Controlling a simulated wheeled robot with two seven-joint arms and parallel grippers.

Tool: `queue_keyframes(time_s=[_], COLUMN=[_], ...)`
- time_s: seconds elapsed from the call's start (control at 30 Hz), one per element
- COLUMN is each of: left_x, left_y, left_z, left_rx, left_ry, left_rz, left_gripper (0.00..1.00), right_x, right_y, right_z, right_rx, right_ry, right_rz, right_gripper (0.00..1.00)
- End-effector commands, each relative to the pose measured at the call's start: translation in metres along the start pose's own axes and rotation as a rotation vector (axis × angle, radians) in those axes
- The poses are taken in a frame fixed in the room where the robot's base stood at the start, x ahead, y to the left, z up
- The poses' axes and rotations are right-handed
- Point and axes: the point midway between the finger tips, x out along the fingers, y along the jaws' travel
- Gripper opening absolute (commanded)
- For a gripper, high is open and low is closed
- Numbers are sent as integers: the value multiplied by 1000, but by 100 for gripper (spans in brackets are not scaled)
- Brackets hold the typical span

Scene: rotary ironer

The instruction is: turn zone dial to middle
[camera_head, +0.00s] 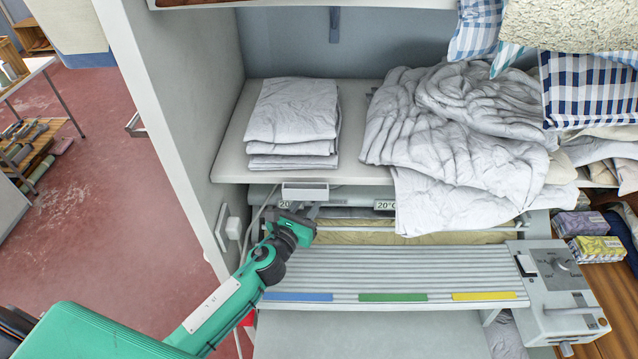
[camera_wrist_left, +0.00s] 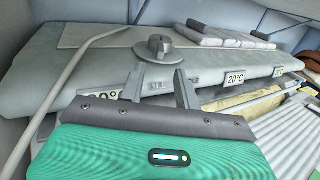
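A grey round dial with a raised bar grip (camera_wrist_left: 160,47) shows in the left wrist view, just beyond my left gripper (camera_wrist_left: 160,88). The two fingers are apart and empty, with the dial lying ahead of the gap between them. I see no contact with the dial. In the head view my left gripper (camera_head: 300,213) is at the shelf front, below a small pale box (camera_head: 305,192); that dial's face is not visible there. Another dark knob (camera_head: 566,264) sits on the control box at the ironer's right end. My right gripper is not in view.
The ironer's ribbed front (camera_head: 390,270) carries blue (camera_head: 300,297), green (camera_head: 393,297) and yellow (camera_head: 484,296) strips. Folded sheets (camera_head: 292,112) and a crumpled sheet (camera_head: 450,130) lie on the shelf above. A cabinet side wall (camera_head: 180,110) stands close left of my left arm.

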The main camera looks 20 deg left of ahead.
Motion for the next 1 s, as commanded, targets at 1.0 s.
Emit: queue_keyframes(time_s=[1.0], left_x=[66], left_y=[0], left_z=[0], left_rx=[-3], left_ry=[0], left_rz=[0], left_gripper=[0], right_x=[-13], right_y=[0], right_z=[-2], right_rx=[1], right_ry=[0], right_rz=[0], right_gripper=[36])
